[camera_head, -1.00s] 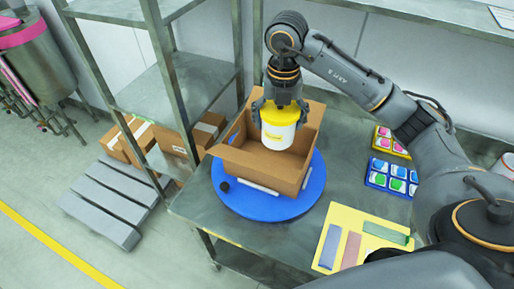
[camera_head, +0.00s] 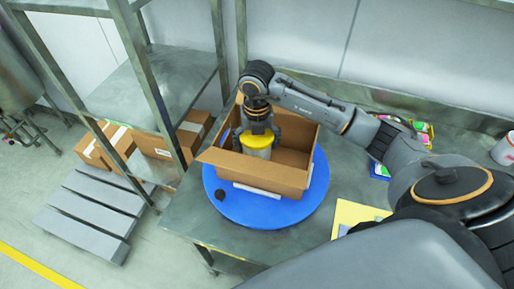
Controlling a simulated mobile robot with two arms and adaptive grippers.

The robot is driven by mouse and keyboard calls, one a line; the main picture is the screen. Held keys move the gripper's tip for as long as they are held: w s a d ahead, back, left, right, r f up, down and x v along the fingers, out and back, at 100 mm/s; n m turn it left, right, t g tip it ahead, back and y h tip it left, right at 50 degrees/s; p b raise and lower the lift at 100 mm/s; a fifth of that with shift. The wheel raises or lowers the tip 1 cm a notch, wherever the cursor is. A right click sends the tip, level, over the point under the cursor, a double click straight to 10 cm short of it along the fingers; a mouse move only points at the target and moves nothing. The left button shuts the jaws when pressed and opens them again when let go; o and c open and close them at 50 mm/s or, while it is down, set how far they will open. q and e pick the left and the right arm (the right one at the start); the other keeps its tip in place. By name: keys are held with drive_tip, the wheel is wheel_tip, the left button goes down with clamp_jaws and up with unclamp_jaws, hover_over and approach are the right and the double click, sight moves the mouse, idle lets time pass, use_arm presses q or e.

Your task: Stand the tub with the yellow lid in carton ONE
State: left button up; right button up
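The tub with the yellow lid (camera_head: 257,142) is upright inside the open cardboard carton (camera_head: 262,174), towards its left part. Its white lower body is partly hidden by the carton's front wall, so I cannot tell whether it touches the floor. My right gripper (camera_head: 260,137) points down into the carton, its fingers at both sides of the tub by the lid. It looks shut on the tub. No number is readable on the carton. My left gripper is not in view.
The carton stands on a blue round turntable (camera_head: 268,210) with a dark knob, on a metal table (camera_head: 185,215). A metal shelf rack (camera_head: 180,75) stands close on the left. Colourful trays (camera_head: 418,132) and a yellow sheet (camera_head: 355,214) lie to the right, partly hidden by my arm.

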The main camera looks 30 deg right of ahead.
wheel_tip(320, 180, down, 3)
drive_tip(key=shift+f+p, duration=0.1)
drive_tip(key=shift+p, duration=0.25)
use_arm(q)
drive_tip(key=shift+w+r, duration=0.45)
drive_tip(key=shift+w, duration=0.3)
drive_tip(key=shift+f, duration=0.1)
use_arm(e)
drive_tip(key=o, duration=1.1)
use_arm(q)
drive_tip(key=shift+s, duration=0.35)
